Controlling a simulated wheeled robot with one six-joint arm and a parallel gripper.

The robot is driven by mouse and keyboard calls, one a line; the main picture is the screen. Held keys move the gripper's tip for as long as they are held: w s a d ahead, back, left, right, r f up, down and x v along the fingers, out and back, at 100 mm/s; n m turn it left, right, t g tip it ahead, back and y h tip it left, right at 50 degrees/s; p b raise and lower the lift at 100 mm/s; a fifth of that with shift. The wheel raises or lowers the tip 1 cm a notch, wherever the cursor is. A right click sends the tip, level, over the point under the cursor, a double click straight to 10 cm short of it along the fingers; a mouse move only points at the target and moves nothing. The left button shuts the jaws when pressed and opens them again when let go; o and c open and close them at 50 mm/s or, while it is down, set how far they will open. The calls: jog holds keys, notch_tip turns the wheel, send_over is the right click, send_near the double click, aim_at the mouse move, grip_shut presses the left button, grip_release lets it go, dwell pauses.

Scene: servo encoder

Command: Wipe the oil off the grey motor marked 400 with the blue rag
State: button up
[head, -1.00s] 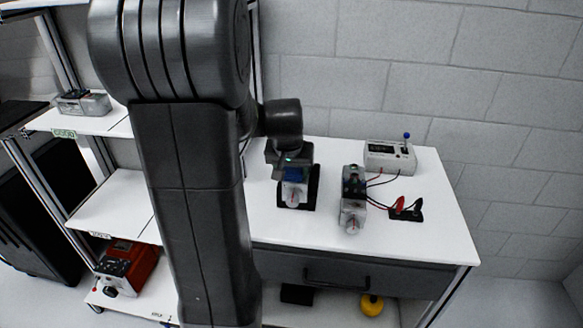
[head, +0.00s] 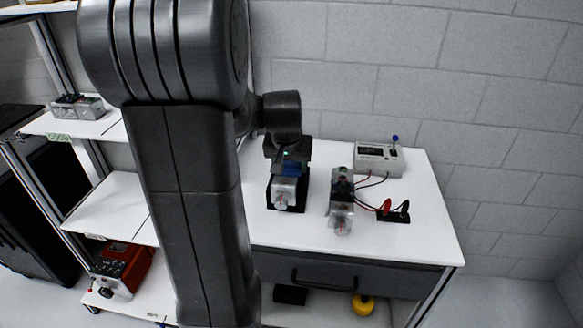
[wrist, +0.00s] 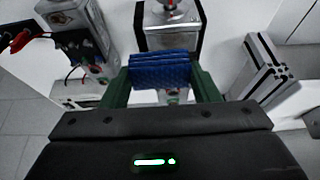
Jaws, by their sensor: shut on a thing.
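A grey motor (head: 284,192) sits in a black cradle on the white bench. It also shows in the wrist view (wrist: 170,38), beyond my fingers. My gripper (wrist: 160,84) is shut on the folded blue rag (wrist: 160,70), which sits between its green fingers. In the head view the rag (head: 291,168) is at the rear end of the cradled motor; I cannot tell whether it touches. A second grey motor (head: 341,212) stands to the right, wired by red and black leads. I cannot read a 400 mark on either, and no oil is clear.
A white instrument box (head: 379,158) with a blue-tipped lever stands at the bench's back right. Red and black clips (head: 394,212) lie right of the second motor. Shelves (head: 112,205) at left hold grey and red units. The bench's right front is clear.

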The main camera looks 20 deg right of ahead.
aim_at(291, 166)
notch_tip(291, 166, up, 2)
jog(key=shift+d+p, duration=0.15)
jog(key=shift+p, duration=0.35)
jog(key=shift+r+p, duration=0.95)
jog(key=shift+r, duration=0.4)
